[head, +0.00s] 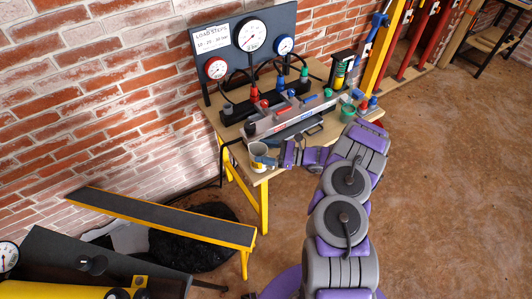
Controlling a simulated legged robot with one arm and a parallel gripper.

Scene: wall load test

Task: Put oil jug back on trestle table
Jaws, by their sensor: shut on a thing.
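The trestle table (313,133) has a pale wooden top and yellow legs and stands against the brick wall. A small pale jug with a yellowish lower part (258,149), which I take to be the oil jug, is at the table's near left corner. My gripper (270,159) reaches in from the right and is shut on the jug's right side. The jug looks upright. I cannot tell whether its base touches the tabletop or is slightly above it. My fingers are small and partly hidden in this view.
A gauge board (249,36) stands at the back. A green pot (347,112) is at the right. Floor at right is clear.

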